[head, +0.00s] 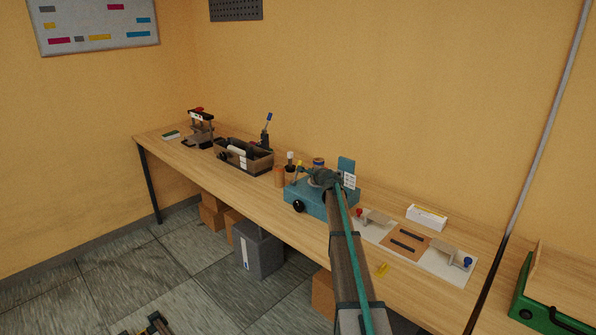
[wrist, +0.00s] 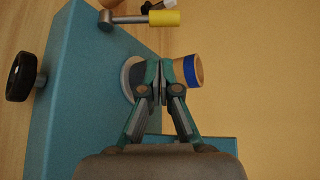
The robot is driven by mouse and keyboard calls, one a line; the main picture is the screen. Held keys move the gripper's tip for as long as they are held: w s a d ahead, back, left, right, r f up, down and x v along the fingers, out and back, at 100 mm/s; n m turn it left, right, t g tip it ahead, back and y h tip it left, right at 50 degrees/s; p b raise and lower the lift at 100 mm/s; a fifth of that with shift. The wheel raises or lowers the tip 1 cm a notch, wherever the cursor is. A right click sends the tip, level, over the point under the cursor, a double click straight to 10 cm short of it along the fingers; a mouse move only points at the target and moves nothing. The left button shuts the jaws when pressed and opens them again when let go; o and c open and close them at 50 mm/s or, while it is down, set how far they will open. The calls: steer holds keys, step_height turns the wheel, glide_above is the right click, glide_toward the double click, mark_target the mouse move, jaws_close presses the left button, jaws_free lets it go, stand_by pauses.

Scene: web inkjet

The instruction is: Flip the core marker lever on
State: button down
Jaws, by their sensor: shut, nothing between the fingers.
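A teal box-shaped machine (head: 318,207) stands on the bench, with a black knob (head: 298,206) on its front. In the wrist view, the teal body (wrist: 90,110) fills the left side. A metal lever with a yellow grip (wrist: 163,18) sticks out at the top of the wrist view. In the head view, the yellow grip (head: 299,165) is just left of my gripper. My gripper (wrist: 160,65) is shut and empty, its fingertips over a pale disc (wrist: 128,76) on the machine; I cannot tell if they touch. The lever lies apart from the fingertips.
A tan cylinder with a blue band (wrist: 190,70) is close beside my fingertips. On the bench, a dark toolbox (head: 250,162) and a press (head: 200,127) stand to the left. A white board with knobs (head: 378,235) and a white box (head: 427,217) lie to the right.

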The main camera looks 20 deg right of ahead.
steer(key=shift+w+d+r, duration=0.25)
steer(key=shift+d+r, duration=0.05)
steer(key=shift+r, duration=0.05)
steer(key=shift+w, duration=0.1)
steer(key=p+x, duration=0.3)
steer(key=x, duration=0.7)
